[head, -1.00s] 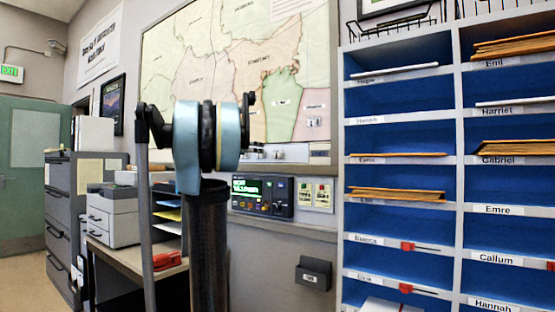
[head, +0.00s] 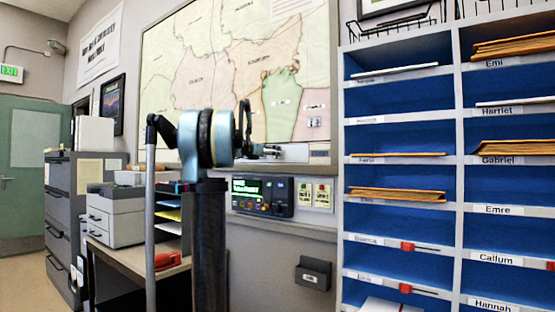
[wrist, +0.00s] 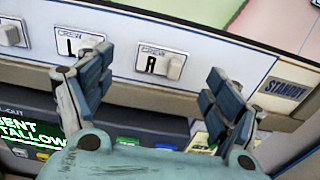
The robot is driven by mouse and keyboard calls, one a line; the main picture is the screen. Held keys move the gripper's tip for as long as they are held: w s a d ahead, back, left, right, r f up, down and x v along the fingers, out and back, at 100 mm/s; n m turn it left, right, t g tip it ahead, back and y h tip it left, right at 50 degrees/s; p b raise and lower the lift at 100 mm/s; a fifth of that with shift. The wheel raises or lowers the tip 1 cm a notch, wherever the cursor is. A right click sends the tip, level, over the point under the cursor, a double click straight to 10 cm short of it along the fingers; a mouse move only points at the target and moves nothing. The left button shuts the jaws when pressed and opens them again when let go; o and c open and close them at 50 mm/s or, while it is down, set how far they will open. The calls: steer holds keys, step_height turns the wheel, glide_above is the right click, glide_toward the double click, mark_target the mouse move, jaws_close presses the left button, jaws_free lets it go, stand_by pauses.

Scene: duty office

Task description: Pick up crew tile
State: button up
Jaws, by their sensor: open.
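My gripper (wrist: 158,76) is open, with a finger on either side of the R or A tile and nothing held. I cannot tell the remaining gap to the tile.
A STANDBY label (wrist: 287,91) is right of the tiles. A wall console (head: 262,195) with a green display sits below the ledge. The map board (head: 235,75) rises above it. Blue pigeonhole shelves (head: 398,175) stand right; a printer (head: 115,215) stands left.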

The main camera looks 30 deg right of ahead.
steer(key=shift+x, duration=2.55)
steer(key=shift+s, duration=0.1)
steer(key=c, duration=1)
